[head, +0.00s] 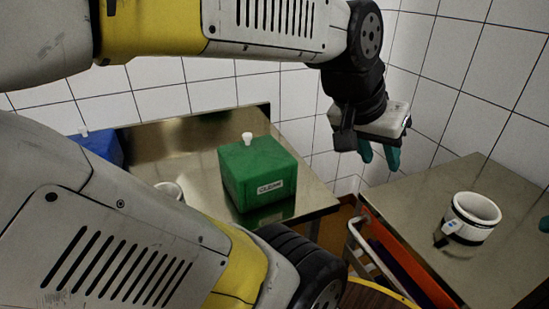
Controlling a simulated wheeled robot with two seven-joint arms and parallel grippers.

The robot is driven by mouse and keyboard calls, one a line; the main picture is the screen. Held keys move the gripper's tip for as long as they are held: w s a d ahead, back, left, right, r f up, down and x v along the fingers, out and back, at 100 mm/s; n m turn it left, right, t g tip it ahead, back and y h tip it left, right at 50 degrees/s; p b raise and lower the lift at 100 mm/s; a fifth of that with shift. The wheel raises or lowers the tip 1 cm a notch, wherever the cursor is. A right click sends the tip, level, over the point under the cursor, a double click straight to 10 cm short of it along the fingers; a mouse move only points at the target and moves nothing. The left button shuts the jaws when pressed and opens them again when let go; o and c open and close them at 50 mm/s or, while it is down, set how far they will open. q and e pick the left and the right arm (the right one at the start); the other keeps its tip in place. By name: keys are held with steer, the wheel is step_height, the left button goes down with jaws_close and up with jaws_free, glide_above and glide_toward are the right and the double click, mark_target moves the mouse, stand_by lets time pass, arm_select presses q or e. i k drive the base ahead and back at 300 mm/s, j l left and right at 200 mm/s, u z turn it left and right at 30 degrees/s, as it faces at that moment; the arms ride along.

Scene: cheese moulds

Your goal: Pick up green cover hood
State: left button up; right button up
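The green cover hood (262,172) is a box-shaped green cover with a white knob on top and a white label on its front. It stands upright on the steel table (180,140) left of centre. My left gripper (379,155) is up and to the right of the hood, clear of it, beyond the table's right edge. Its two teal fingers point down, apart, with nothing visible between them.
A blue box with a white knob (98,146) stands at the table's left, partly hidden by my arm. A white rim (169,189) shows behind my arm. A white, dark-banded mould (470,218) stands on the right steel surface (422,210).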

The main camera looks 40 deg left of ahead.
mark_target(256, 173)
steer(key=u, duration=1.75)
steer(key=k+z, duration=0.15)
steer(key=z, duration=0.45)
steer(key=i+z, duration=0.15)
steer(key=z, duration=1.15)
steer(key=k+j+u, duration=0.1)
steer(key=u, duration=1.2)
steer(key=l+u, duration=0.15)
steer(key=u, duration=0.45)
steer(key=i+j, duration=0.5)
steer(key=j, duration=0.2)
steer(key=z, duration=0.05)
